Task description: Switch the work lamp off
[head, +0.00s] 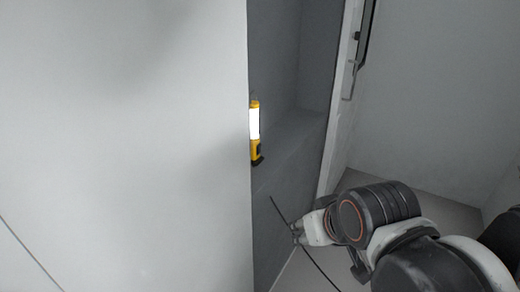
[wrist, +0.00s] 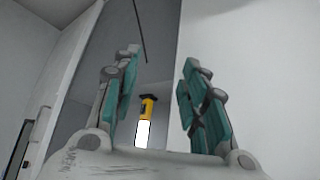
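The work lamp (head: 255,130) is yellow and black with a bright white lit panel. In the head view it stands upright on a grey ledge, partly cut off by the pale panel's edge. In the wrist view the lamp (wrist: 146,118) appears upside down, beyond and between my fingers, its lower part in the picture hidden by my gripper's body. My gripper (wrist: 160,62) is open, with teal pads apart and nothing between them. In the head view my gripper (head: 298,231) is below and right of the lamp, clear of it. I cannot make out the lamp's switch.
A large pale panel (head: 120,140) fills the left of the head view, its edge close beside the lamp. The grey ledge (head: 300,140) runs right from the lamp. A thin dark cord (head: 310,257) passes by my gripper. A white frame (head: 343,110) stands further right.

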